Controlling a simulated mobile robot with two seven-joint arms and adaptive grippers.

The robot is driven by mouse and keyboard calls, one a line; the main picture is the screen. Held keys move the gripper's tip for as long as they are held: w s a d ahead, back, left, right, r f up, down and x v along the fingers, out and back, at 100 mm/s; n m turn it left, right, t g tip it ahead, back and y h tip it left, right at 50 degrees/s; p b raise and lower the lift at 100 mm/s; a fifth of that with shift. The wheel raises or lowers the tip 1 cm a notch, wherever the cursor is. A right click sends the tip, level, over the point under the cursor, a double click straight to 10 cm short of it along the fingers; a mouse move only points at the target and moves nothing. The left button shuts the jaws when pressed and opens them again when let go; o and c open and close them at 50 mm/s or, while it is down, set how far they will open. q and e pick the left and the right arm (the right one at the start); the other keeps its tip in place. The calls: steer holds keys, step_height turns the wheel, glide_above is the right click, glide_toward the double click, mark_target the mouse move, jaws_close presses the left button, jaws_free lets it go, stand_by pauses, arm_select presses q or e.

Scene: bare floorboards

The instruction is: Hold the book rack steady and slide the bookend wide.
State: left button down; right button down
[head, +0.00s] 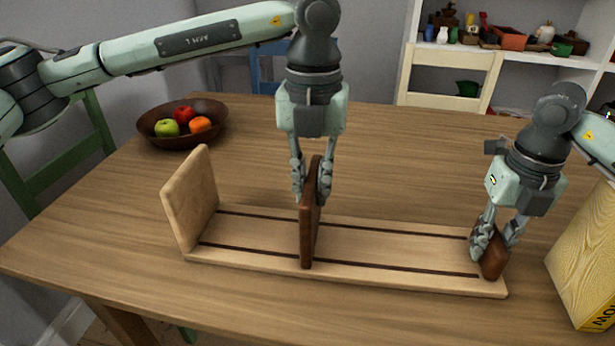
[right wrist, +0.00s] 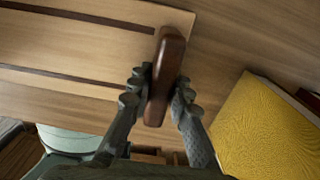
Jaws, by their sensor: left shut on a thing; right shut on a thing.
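The book rack (head: 260,236) lies on the table, a long pale wooden base with two dark grooves and a tall pale end panel (head: 190,200) at its left end. The bookend (head: 308,232), a dark brown upright panel, stands across the grooves near the middle. My left gripper (head: 313,190) is shut on its upper part from above. My right gripper (head: 496,240) is shut on a small dark brown block (head: 494,262) at the rack's right end. In the right wrist view, the block (right wrist: 165,80) sits between both fingers (right wrist: 158,98).
A brown bowl (head: 150,135) with apples and an orange stands at the back left. A yellow box (head: 585,260) stands close to the right of my right gripper. The grooves are clear between bookend and right block. Chairs and a shelf stand behind the table.

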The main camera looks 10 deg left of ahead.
steer(key=shift+a, duration=0.25)
arm_select(q)
steer(key=shift+d, duration=1.1)
steer(key=c, duration=1.5)
jaws_free()
steer(key=shift+a, duration=0.1)
arm_select(e)
steer(key=shift+d, duration=0.1)
steer(key=shift+d, duration=0.1)
arm_select(q)
step_height(320, 180, up, 12)
steer(key=shift+r, duration=0.1)
